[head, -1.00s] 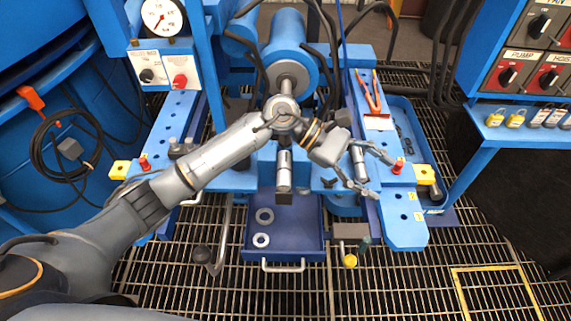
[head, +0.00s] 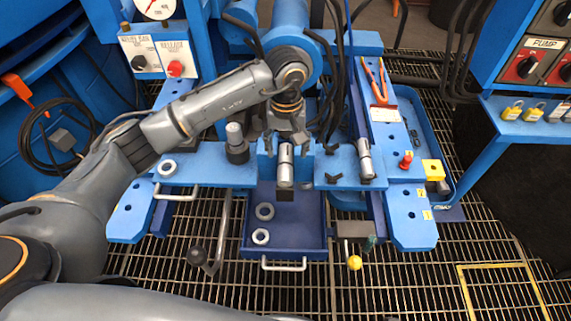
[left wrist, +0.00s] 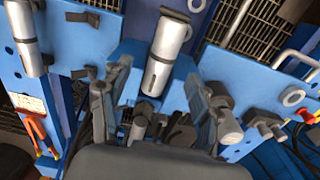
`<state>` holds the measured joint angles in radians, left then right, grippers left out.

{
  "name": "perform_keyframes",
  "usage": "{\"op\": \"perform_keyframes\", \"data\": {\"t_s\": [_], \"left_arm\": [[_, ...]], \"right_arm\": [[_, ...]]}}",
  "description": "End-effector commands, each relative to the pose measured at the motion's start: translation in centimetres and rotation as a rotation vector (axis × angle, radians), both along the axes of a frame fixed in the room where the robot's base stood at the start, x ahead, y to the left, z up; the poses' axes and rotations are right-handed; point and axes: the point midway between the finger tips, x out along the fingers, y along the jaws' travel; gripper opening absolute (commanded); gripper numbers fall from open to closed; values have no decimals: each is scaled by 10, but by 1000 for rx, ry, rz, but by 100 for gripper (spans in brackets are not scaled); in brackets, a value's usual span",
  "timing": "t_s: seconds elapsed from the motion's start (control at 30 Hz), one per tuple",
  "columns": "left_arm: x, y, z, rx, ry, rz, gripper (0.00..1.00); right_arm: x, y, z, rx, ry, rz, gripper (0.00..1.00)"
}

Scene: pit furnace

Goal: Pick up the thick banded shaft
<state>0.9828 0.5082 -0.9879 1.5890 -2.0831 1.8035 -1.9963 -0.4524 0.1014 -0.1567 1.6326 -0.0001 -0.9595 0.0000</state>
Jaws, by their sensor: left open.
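Three silver shafts stand along the blue bench. The middle one (head: 286,165) sits at a central block and shows dark bands; it also shows between my fingers in the left wrist view (left wrist: 166,48). Another, the right shaft (head: 365,158), leans in a slot and shows at the upper left of the wrist view (left wrist: 22,30). The left shaft (head: 235,134) has a wide dark collar. I cannot tell for sure which is the thick banded one. My left gripper (head: 287,139) is open and empty, close behind the middle shaft; its fingers (left wrist: 158,78) point toward it. My right gripper is out of view.
A dark blue drawer (head: 285,222) with rings lies below. Orange-handled pliers (head: 377,82) and a red knob (head: 405,160) are on the right rail. A control panel (head: 155,58) stands at the left, padlocks (head: 535,111) on the right shelf. Dark hoses hang behind.

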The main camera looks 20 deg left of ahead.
Motion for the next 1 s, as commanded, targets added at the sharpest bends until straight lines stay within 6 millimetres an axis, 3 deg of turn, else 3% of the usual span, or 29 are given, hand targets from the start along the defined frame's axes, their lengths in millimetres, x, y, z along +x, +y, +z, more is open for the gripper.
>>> {"op": "perform_keyframes", "data": {"t_s": [0.17,0.5,0.77,1.0], "left_arm": [[-1,0,-12,-2,0,1,63],[-8,2,-56,-3,1,0,63],[-7,2,-59,-2,-2,0,63],[-7,2,-59,-2,-1,0,18]], "right_arm": [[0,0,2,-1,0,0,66],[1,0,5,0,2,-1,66],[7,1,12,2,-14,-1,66],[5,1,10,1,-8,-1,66]]}}
